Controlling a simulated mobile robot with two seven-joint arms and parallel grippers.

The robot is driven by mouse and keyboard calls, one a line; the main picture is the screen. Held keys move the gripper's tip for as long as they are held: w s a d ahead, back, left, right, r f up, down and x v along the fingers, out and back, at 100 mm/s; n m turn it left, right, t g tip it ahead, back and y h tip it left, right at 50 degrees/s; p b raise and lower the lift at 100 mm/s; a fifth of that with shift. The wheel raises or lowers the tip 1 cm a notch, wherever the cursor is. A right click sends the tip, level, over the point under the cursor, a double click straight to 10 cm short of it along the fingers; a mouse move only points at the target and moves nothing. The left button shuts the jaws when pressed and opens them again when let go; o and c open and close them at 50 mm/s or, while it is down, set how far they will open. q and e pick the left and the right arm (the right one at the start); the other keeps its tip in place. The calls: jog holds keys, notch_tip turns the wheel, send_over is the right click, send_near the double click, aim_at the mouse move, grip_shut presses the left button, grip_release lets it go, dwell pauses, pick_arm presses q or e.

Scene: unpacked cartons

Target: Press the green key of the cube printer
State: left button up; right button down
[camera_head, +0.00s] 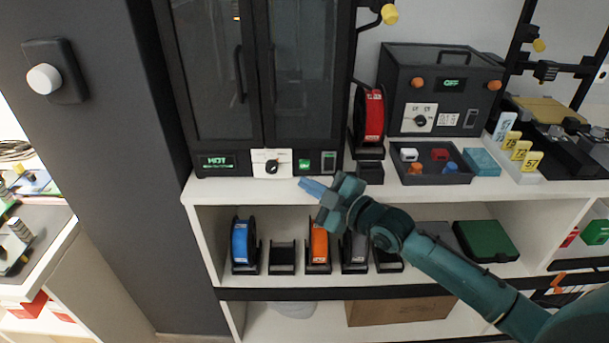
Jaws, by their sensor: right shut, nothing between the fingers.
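The tall dark cabinet with two glass doors (218,80), which looks like the cube printer, stands on the white shelf top. Its lower front has a lit display reading HOT (217,162), a white plate with a black knob (271,164), a small green key (304,165) and a switch panel (328,161). My right gripper (304,182) is shut and empty. Its blue fingertips point left and appear just below the green key in the picture. A gap seems to remain between them, but its depth is hard to judge. My left gripper is not in view.
A dark box with an OFF display (451,84) stands right of a red spool (369,116). A tray of small coloured parts (432,177) and yellow number tags (522,150) lie further right. Spools, including a blue one (244,243), stand on the shelf below.

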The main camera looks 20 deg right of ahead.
aim_at(310, 175)
jog(key=shift+w+d+b, duration=0.2)
jog(key=shift+w+b, duration=0.15)
jog(key=shift+w, duration=0.25)
jog(key=shift+w+d+b, duration=0.15)
jog(key=shift+w+b, duration=0.15)
jog(key=shift+w, duration=0.45)
jog(key=shift+w, duration=0.1)
dwell(1.0)
jog(key=shift+w+d, duration=0.15)
jog(key=shift+w, duration=0.15)
